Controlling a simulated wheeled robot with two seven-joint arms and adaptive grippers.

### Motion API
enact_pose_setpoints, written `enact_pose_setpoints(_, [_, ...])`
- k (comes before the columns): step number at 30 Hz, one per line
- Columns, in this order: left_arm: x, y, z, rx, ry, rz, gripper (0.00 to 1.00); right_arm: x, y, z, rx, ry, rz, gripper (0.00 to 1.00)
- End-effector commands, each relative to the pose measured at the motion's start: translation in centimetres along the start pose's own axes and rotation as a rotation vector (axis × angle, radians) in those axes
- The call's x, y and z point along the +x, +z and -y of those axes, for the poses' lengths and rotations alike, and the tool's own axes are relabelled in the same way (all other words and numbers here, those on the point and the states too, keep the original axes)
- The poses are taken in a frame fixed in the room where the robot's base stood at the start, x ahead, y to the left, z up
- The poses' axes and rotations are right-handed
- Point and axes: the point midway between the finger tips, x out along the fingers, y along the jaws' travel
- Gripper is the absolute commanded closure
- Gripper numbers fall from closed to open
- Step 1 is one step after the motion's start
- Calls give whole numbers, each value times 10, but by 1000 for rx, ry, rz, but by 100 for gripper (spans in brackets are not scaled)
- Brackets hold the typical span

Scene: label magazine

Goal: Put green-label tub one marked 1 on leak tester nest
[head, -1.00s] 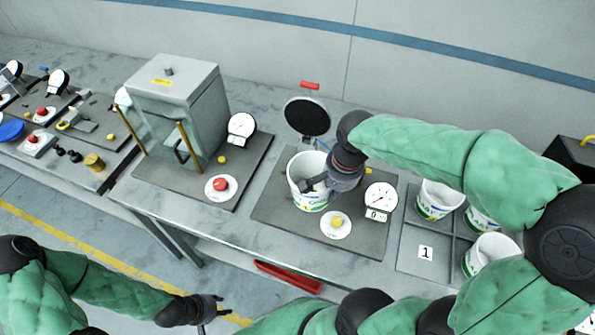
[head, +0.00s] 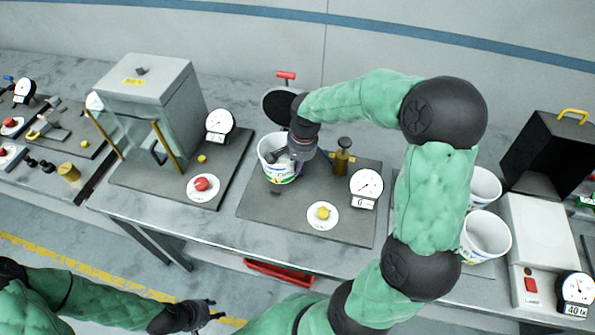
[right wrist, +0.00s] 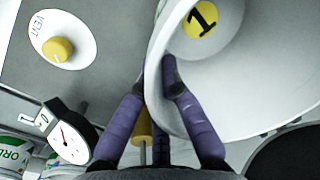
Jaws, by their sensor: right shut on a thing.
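The white tub (head: 270,144) with a green and blue label is at the left part of the dark leak tester plate (head: 300,222). My right gripper (head: 294,152) is shut on the tub's wall. In the right wrist view, one purple finger lies inside the tub (right wrist: 235,90) and one outside. A yellow disc marked 1 (right wrist: 201,20) shows on the tub's inner bottom. The tub hides the nest, and I cannot tell whether its base touches it. My left gripper (head: 214,311) is open and empty in front of the bench, far from the tub.
A black round lid with a red handle (head: 286,76) stands behind the tub. A brass post (head: 342,156), a gauge (head: 366,187) and a yellow vent knob (head: 322,213) are to its right. A glass-fronted cabinet (head: 150,100) stands left. Other tubs (head: 487,234) are beyond my right arm.

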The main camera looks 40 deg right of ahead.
Motion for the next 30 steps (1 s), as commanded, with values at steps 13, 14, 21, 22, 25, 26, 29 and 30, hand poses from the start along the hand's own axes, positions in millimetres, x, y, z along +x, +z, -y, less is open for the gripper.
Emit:
enact_pose_setpoints(13, [7,0,3,0,0,0,60,34,-2,-1,1,-1,-1,100])
enact_pose_setpoints(14, [7,0,3,0,0,0,60,34,-2,-1,1,-1,-1,100])
enact_pose_setpoints(21, [10,0,4,0,0,0,60,38,-2,-2,0,0,0,88])
enact_pose_setpoints(22, [10,0,4,0,0,0,60,38,-2,-2,0,0,0,80])
enact_pose_setpoints(25, [10,0,4,0,0,0,60,37,-2,-2,0,0,0,70])
enact_pose_setpoints(26, [10,0,4,0,0,0,60,37,-2,-2,0,0,0,70])
enact_pose_setpoints(29, [10,0,4,0,0,0,60,37,-2,-2,0,0,0,70])
enact_pose_setpoints(30, [10,0,4,0,0,0,60,37,-2,-2,0,0,0,70])
